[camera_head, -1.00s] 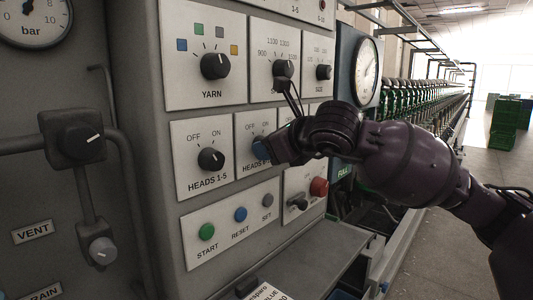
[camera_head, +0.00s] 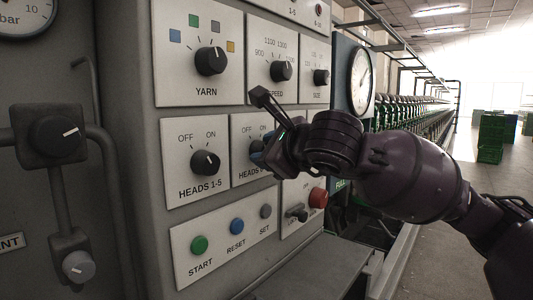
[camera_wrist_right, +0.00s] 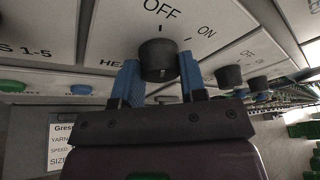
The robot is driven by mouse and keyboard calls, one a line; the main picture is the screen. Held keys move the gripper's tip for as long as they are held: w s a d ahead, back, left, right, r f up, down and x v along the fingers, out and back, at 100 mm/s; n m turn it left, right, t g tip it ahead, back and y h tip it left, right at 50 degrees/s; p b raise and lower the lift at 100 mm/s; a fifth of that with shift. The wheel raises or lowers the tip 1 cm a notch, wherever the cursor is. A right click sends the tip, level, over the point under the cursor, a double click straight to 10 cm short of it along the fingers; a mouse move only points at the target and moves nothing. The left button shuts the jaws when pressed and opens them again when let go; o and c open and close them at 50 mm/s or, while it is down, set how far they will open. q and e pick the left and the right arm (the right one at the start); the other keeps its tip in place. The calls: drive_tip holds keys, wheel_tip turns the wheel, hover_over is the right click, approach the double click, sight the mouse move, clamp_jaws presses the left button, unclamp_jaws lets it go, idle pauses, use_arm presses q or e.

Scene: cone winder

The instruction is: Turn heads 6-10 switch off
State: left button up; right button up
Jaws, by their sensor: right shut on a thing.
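The heads 6-10 switch is a round black knob (camera_wrist_right: 158,58) on a white plate marked OFF and ON. A pale mark shows on the knob's near face, but I cannot tell for sure where the knob points. My left gripper is not in view.
The heads 1-5 knob (camera_head: 205,163) is just left. The yarn knob (camera_head: 210,61) and speed knob (camera_head: 281,71) sit above. Below are the green start button (camera_head: 199,245), the blue reset button (camera_head: 237,226) and a red button (camera_head: 317,197). A ledge (camera_head: 310,270) juts out below.

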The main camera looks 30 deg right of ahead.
drive_tip(key=o, duration=0.9)
drive_tip(key=p+v, duration=0.3)
drive_tip(key=v, duration=0.7)
drive_tip(key=shift+s, duration=0.4)
